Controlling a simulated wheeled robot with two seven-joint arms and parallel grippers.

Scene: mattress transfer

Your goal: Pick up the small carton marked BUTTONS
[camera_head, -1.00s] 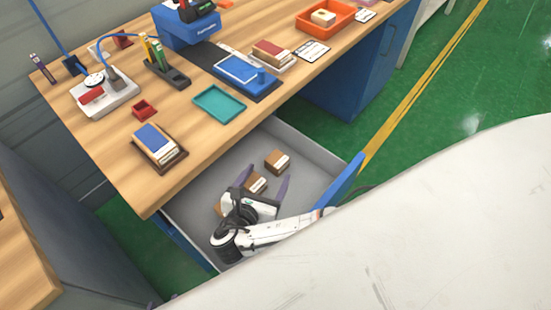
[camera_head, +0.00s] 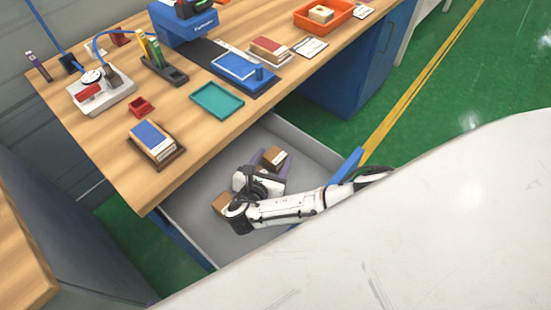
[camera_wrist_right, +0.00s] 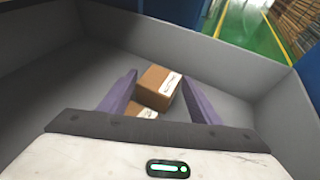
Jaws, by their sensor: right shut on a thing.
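A small brown carton (camera_head: 274,158) with a white label lies in the open drawer, and it also shows in the right wrist view (camera_wrist_right: 155,82). Its print is too small to read, so I cannot tell whether it says BUTTONS. My right gripper (camera_head: 271,161) reaches down into the drawer with its purple fingers shut on this carton's two sides; the fingers also show in the right wrist view (camera_wrist_right: 158,80). A second labelled carton (camera_wrist_right: 144,112) lies nearer the wrist, partly hidden behind the gripper's body. A third carton (camera_head: 220,203) lies beside my wrist. My left gripper is not in view.
The grey drawer (camera_head: 196,205) has walls close around the gripper and a blue front (camera_head: 346,168). The wooden desk (camera_head: 95,145) overhangs its back and holds a teal tray (camera_head: 217,99), an orange bin (camera_head: 337,14) and books (camera_head: 153,139).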

